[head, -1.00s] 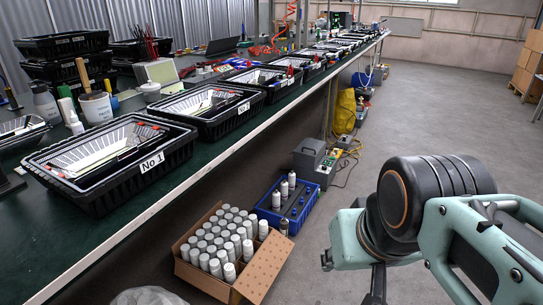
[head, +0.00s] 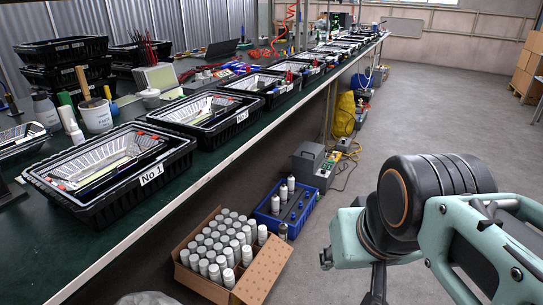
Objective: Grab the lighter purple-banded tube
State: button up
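I cannot make out a purple-banded tube in the head view; anything that small is too fine to tell here. My arm's teal and black links fill the right side of the head view, off the bench over the floor. I cannot make out the fingers of my gripper, nor anything held.
A green-topped bench (head: 215,158) runs away along the left. It carries black trays, including one labelled No 1 (head: 178,170), and a white tub (head: 97,115). Below stand a carton of white-capped cans (head: 266,268) and a blue crate (head: 262,222).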

aim_at(283, 189)
jog(key=i+l, duration=1.2)
jog(key=i, duration=0.15)
